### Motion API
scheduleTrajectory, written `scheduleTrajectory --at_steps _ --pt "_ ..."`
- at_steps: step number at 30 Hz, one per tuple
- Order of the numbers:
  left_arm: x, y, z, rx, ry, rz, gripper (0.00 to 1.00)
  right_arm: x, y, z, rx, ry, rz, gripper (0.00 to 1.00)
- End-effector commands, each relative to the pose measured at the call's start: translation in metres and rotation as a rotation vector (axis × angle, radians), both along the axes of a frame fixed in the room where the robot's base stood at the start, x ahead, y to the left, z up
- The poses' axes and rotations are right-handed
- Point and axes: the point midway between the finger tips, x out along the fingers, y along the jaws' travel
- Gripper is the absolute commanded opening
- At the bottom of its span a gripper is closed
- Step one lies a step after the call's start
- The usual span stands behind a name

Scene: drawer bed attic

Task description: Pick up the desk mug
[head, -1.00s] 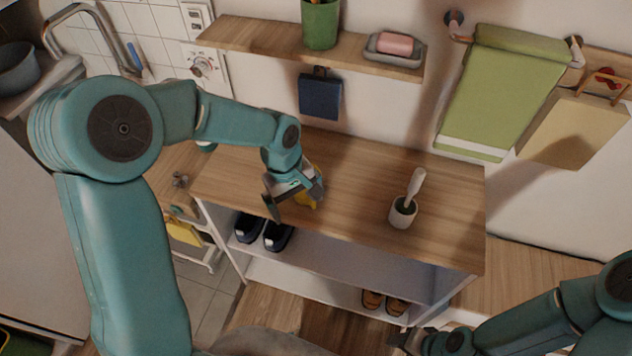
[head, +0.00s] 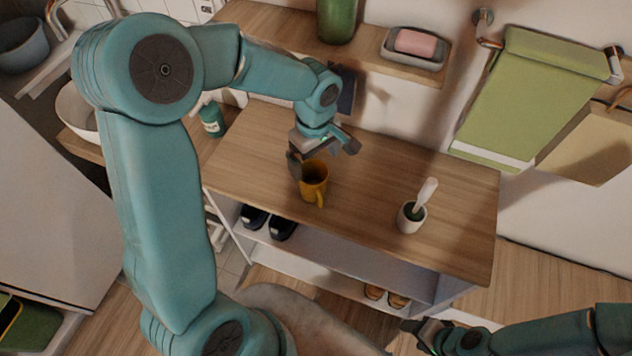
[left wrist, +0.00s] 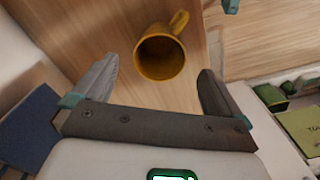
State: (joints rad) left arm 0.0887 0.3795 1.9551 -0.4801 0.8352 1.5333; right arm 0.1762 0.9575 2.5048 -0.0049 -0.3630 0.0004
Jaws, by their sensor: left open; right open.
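The yellow desk mug (head: 314,188) stands upright on the wooden top of the shelf unit (head: 370,185), its handle toward the front edge. My left gripper (head: 322,157) is open and empty, just behind and above the mug. In the left wrist view the mug (left wrist: 160,57) lies just beyond the gap between the two open fingers (left wrist: 158,68), its dark opening facing the camera and its handle at upper right. No finger visibly holds it. My right gripper (head: 424,332) is open and empty, low at the front, away from the mug.
A white holder with a brush (head: 411,215) stands right of the mug. A green bottle (head: 212,118) is at the left. Above are a wall shelf with a soap dish (head: 414,47) and a green towel (head: 530,95). Shoes (head: 283,229) sit below. The top between mug and brush is clear.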

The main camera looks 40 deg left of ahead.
Motion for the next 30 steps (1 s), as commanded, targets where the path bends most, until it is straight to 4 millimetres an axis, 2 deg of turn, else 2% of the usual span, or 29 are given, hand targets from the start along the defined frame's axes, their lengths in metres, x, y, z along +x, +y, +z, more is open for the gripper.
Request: scheduleTrajectory --at_steps 3,11,15,18,22,27,28,30 --pt "-0.001 0.000 -0.023 -0.001 0.005 0.000 1.00 0.000 0.000 0.003 0.000 0.000 0.000 0.54" --pt "0.001 -0.001 -0.045 -0.001 0.003 -0.003 1.00 0.000 0.000 0.008 0.000 0.000 0.000 0.54" --pt "-0.001 -0.003 -0.067 -0.002 0.006 -0.005 1.00 0.000 0.000 0.018 0.000 0.000 0.000 0.54" --pt "0.001 -0.002 -0.083 -0.001 0.004 -0.005 1.00 0.000 0.000 0.018 0.000 0.000 0.000 0.54" --pt "0.002 -0.002 -0.091 -0.001 -0.001 -0.005 1.00 0.000 0.000 0.019 0.000 0.000 0.000 0.54" --pt "0.002 -0.002 -0.092 -0.001 -0.001 -0.005 1.00 0.000 0.000 0.018 0.000 0.000 0.000 0.54" --pt "0.002 -0.002 -0.092 -0.001 -0.001 -0.005 0.97 0.000 0.000 0.018 0.000 0.000 0.000 0.54" --pt "0.002 -0.002 -0.091 -0.001 -0.001 -0.005 0.74 0.000 0.000 0.018 0.000 0.000 0.000 0.54"
